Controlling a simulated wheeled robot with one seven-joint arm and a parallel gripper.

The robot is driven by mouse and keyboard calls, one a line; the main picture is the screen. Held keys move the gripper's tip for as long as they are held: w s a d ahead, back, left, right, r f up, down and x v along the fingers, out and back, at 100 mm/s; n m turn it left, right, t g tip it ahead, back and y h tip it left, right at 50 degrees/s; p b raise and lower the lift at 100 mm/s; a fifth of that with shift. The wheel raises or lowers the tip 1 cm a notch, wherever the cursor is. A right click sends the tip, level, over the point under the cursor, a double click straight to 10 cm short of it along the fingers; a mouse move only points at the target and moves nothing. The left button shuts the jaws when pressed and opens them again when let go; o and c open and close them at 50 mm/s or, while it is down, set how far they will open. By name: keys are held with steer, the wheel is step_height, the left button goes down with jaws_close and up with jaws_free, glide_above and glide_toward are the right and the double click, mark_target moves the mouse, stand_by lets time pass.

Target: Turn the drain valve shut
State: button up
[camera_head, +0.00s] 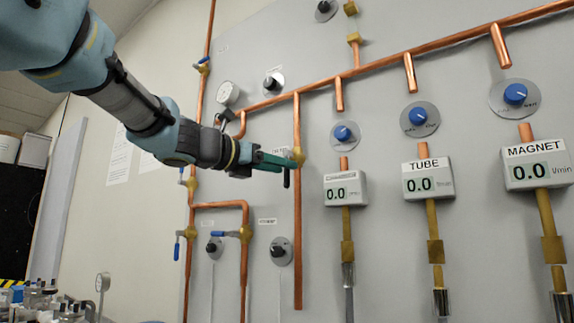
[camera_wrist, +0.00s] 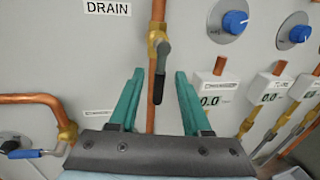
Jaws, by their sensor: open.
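The drain valve is a brass body (camera_wrist: 156,34) on a vertical copper pipe, below and right of a "DRAIN" label (camera_wrist: 107,7). Its lever (camera_wrist: 160,80) has a grey neck and a black grip and hangs down along the pipe. In the head view the valve body (camera_head: 298,156) is partly behind my teal fingers, and the lever (camera_head: 286,177) points down at their tips. My gripper (camera_wrist: 160,72) is open, one finger on each side of the lever, with a visible gap on both sides.
Flow meters including TUBE (camera_head: 428,178) and MAGNET (camera_head: 537,165), with blue knobs (camera_head: 342,133), stand right of the pipe. The grey panel is close behind the valve.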

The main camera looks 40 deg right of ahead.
steer(key=shift+d, duration=1.2)
steer(key=shift+c, duration=0.3)
jaws_close()
